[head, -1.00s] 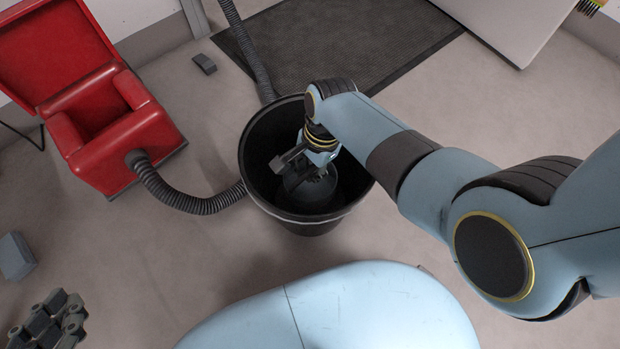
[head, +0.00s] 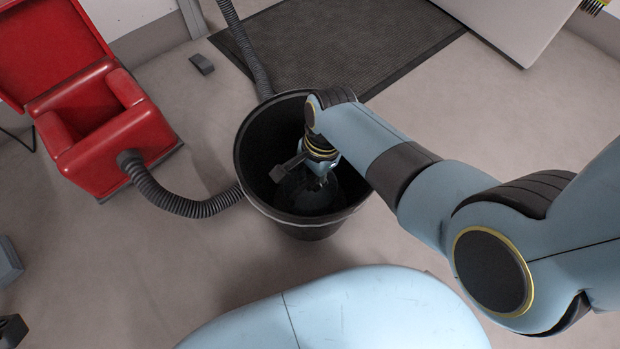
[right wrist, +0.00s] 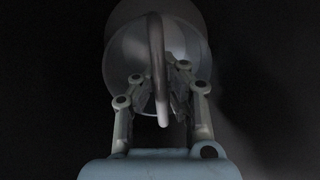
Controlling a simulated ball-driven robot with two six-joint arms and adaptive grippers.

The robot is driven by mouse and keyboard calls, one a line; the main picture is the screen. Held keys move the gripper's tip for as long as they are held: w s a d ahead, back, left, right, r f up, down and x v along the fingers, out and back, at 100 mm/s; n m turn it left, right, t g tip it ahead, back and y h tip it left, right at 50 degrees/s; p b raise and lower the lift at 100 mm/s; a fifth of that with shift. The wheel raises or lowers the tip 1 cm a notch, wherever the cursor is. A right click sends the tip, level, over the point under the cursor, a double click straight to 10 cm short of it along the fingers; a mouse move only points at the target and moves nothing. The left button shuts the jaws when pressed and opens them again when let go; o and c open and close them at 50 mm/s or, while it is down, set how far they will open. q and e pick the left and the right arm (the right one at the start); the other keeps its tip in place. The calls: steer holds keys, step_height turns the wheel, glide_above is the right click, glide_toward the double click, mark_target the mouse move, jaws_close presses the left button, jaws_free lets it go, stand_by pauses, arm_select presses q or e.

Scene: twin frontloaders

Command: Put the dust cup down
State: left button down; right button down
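The dust cup is down inside a black bin (head: 300,228). It is dim and partly hidden by my right gripper (head: 318,180) in the head view. In the right wrist view, the cup (right wrist: 118,72) is a grey, round, translucent-looking vessel with a curved handle (right wrist: 157,60). The fingers of my right gripper (right wrist: 160,88) are close in on both sides of this handle and look shut on it. Whether the cup touches the bin's floor is too dark to tell. A dark part at the lower left edge of the head view may belong to my left gripper; its fingers cannot be made out.
A red open box (head: 105,135) with a raised lid stands to the left. A ribbed hose (head: 185,207) runs from it to the bin, and another hose (head: 245,45) comes down from behind. A dark mat (head: 340,45) lies behind. The bin's rim surrounds my right wrist.

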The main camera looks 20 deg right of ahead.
stand_by(0.3)
steer(key=c, duration=2)
jaws_free()
steer(key=shift+f, duration=0.1)
steer(key=o, duration=0.5)
